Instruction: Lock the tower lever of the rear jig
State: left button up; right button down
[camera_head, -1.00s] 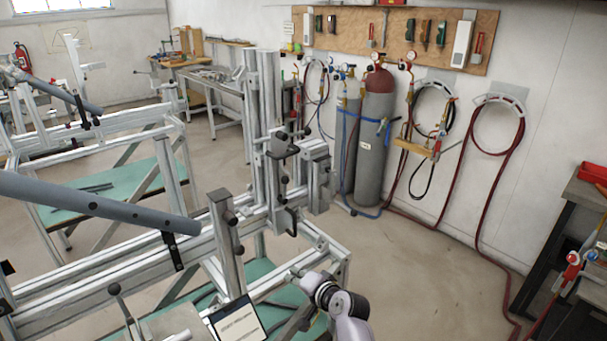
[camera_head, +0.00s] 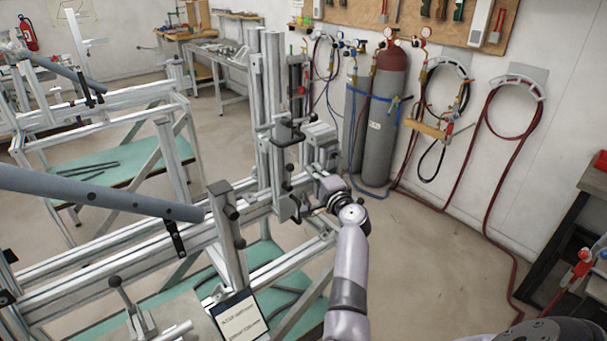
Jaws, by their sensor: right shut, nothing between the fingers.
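The nearer jig is a frame of aluminium profiles with an upright tower (camera_head: 268,110) at its far end. The tower carries an upper dark clamp with a bar handle (camera_head: 288,134) and a lower dark handle (camera_head: 293,208). I cannot tell for certain which part is the tower lever, or whether it is locked. My right gripper (camera_head: 312,209) is shut and empty beside the lower part of the tower, right of the lower handle. Whether it touches the tower is unclear. My left gripper is not in view.
A grey tube (camera_head: 100,195) lies across the nearer jig from the left. A small lever (camera_head: 118,290) and a label plate (camera_head: 240,318) are at the front. Another jig (camera_head: 110,125) stands behind at left.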

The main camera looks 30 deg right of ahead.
jog(key=a+p, duration=0.1)
jog(key=a, duration=0.1)
jog(key=a+p, duration=0.1)
jog(key=a, duration=0.1)
jog(key=shift+s+r, duration=0.1)
jog(key=shift+s, duration=0.1)
jog(key=shift+w, duration=0.1)
